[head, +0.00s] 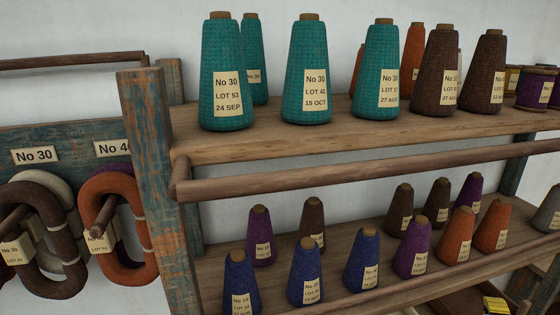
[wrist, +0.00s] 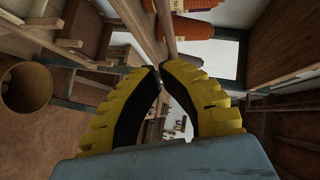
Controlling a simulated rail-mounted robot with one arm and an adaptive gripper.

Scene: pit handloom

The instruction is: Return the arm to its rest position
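My gripper (wrist: 160,74) shows in the wrist view with two yellow ribbed fingers and black inner pads. The fingertips come together near the middle of the picture, and nothing is held between them. Only a narrow wedge of background shows between the fingers farther back. In the head view a small yellow ribbed piece (head: 495,305) at the bottom right edge looks like part of my gripper; the rest of the arm is hidden or out of frame.
A wooden rack carries an upper shelf (head: 350,132) with teal and brown cones, and a lower shelf with several smaller cones. A wooden rail (head: 370,173) runs between them. Yarn rings (head: 118,230) hang at left. In the wrist view, orange cones (wrist: 192,27) and a round basket (wrist: 27,87) show.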

